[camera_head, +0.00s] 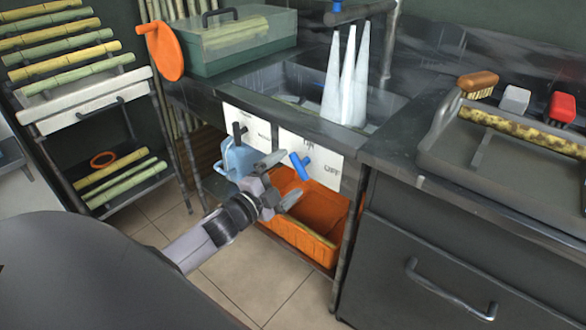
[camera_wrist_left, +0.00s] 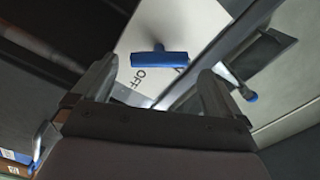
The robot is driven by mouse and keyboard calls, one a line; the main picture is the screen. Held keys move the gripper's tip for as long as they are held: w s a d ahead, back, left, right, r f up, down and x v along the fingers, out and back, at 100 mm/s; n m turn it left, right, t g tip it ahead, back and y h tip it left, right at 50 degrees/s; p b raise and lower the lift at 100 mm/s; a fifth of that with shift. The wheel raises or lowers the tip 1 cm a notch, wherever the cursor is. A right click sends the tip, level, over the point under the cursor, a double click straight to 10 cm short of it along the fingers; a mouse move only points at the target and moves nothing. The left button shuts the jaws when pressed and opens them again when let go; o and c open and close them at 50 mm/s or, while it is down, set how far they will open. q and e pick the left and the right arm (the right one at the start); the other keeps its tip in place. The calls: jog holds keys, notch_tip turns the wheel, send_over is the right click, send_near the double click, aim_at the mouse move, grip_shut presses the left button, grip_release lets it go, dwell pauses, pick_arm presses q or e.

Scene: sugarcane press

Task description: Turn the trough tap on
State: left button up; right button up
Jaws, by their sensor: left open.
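The tap's blue handle (camera_head: 301,165) stands out from a white panel (camera_head: 325,160) under the sink trough (camera_head: 300,75). The panel carries lettering, with "OFF" readable at its right. In the left wrist view the blue handle (camera_wrist_left: 158,60) lies crosswise, with "OFF" beside it. My left gripper (camera_head: 282,180) is open and empty in front of the panel. Its fingers (camera_wrist_left: 158,75) lie on either side of the handle in the wrist view, apart from it. I cannot tell the exact depth gap. My right gripper is not in view.
An orange crate (camera_head: 310,215) sits below the panel, and a light-blue container (camera_head: 237,160) is just left of the gripper. A black lever (camera_head: 239,130) is on the panel to the left. Tall pale shapes (camera_head: 345,85) stand in the trough. A dark cabinet (camera_head: 440,240) is at right.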

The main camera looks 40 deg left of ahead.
pick_arm(q)
jog(key=s, duration=0.3)
jog(key=shift+a, duration=0.1)
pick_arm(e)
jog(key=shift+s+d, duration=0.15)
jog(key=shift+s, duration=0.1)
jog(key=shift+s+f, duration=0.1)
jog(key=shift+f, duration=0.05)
pick_arm(q)
jog(key=s+d+f+n+g+h, duration=0.2)
jog(key=s+d+f+n+g, duration=0.6)
jog(key=s+d+f+n, duration=0.65)
jog(key=s+r+m+y+p, duration=0.1)
jog(key=s+r+m+p, duration=0.2)
jog(key=r+p, duration=1.2)
jog(key=s+p, duration=0.1)
jog(key=p, duration=0.2)
jog(key=shift+d, duration=0.25)
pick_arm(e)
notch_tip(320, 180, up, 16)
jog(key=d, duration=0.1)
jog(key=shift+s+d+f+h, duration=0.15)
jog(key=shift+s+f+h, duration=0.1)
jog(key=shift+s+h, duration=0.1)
pick_arm(q)
jog(key=shift+s+f, duration=0.1)
